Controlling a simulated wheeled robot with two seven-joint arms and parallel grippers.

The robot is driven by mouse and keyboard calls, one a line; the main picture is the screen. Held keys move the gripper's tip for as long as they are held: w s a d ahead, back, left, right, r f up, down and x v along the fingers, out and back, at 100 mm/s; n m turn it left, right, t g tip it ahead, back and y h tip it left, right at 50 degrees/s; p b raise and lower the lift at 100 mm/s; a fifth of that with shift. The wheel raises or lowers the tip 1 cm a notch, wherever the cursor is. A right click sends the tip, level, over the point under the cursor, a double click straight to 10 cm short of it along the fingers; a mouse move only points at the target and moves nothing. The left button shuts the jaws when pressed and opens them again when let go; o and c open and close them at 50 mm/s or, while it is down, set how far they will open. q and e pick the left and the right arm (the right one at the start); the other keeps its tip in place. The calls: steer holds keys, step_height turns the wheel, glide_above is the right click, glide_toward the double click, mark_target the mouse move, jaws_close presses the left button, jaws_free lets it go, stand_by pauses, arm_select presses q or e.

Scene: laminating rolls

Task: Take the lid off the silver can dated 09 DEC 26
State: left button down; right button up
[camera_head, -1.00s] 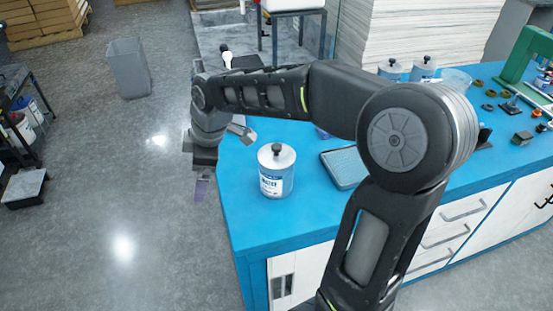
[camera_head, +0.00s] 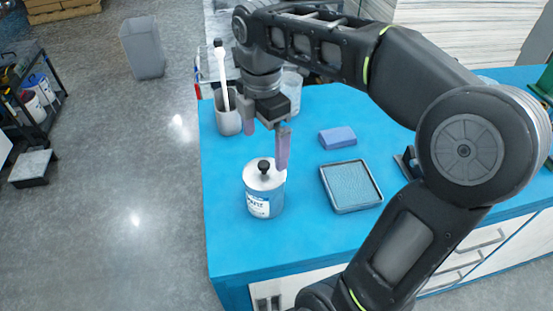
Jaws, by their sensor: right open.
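A silver can (camera_head: 263,203) with a white and blue label stands upright near the left front of the blue bench. Its lid (camera_head: 253,178) is on, with a black knob (camera_head: 264,166) on top. The label's date is too small to read. My right gripper (camera_head: 266,132) is open and empty, its fingers pointing down, just behind and above the can in the picture. Its right fingertip overlaps the edge of the lid in view; I cannot tell whether they touch. My left gripper is not in view.
A grey cup (camera_head: 228,121) with a white-handled tool stands behind left. A clear container (camera_head: 292,88) is partly hidden behind my arm. A blue block (camera_head: 337,138) and a grey tray (camera_head: 351,187) lie to the right. The blue bench (camera_head: 300,235) is clear in front.

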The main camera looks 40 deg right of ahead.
mark_target(264, 163)
steer(key=shift+s+a, duration=0.1)
steer(key=shift+a, duration=0.25)
step_height(264, 163, down, 2)
steer(key=shift+d+f, duration=0.1)
steer(key=shift+d, duration=0.05)
steer(key=shift+f, duration=0.15)
steer(key=shift+f+p, duration=0.45)
steer(key=shift+f, duration=2.15)
steer(key=c, duration=1.1)
